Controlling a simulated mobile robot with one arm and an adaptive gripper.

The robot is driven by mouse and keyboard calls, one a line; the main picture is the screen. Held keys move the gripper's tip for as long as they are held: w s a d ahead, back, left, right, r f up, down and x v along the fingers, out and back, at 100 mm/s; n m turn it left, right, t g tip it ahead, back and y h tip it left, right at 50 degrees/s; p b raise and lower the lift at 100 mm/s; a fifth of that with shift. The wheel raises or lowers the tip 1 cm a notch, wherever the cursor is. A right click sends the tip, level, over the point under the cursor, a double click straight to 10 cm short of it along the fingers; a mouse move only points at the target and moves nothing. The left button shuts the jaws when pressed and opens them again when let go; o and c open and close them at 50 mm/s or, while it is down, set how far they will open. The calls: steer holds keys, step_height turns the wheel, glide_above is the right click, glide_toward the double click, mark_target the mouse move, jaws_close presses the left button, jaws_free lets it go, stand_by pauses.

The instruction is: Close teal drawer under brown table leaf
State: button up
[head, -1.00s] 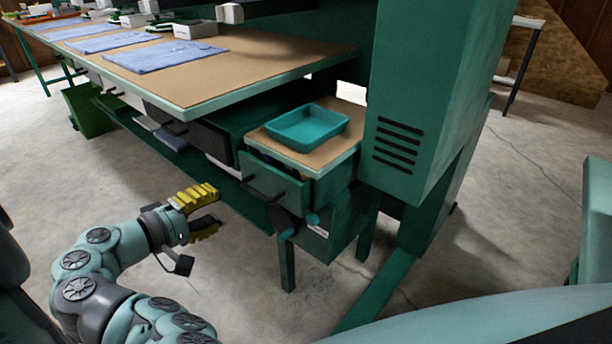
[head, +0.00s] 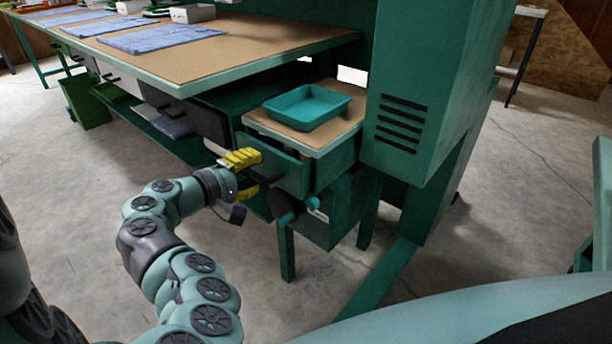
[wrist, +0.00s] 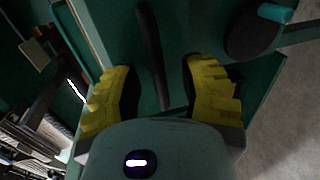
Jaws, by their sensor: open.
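The teal drawer (head: 283,167) sits under the small brown table leaf (head: 318,144) and stands out a little at its front. Its dark bar handle (head: 262,179) is on the front face. My gripper (head: 247,175), with yellow fingers, is open at the drawer front. In the wrist view the drawer front (wrist: 178,45) fills the middle, and the dark handle (wrist: 152,55) lies between the spread fingers of my gripper (wrist: 158,90). I cannot tell whether the fingers touch the drawer.
A teal tray (head: 308,106) rests on the leaf. A dark crank with a teal grip (head: 285,217) sits just below the drawer. A green cabinet (head: 420,90) stands at right, and a long workbench (head: 210,55) with blue cloths at left. Concrete floor lies clear in front.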

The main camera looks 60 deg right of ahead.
jaws_close()
stand_by(0.3)
stand_by(0.3)
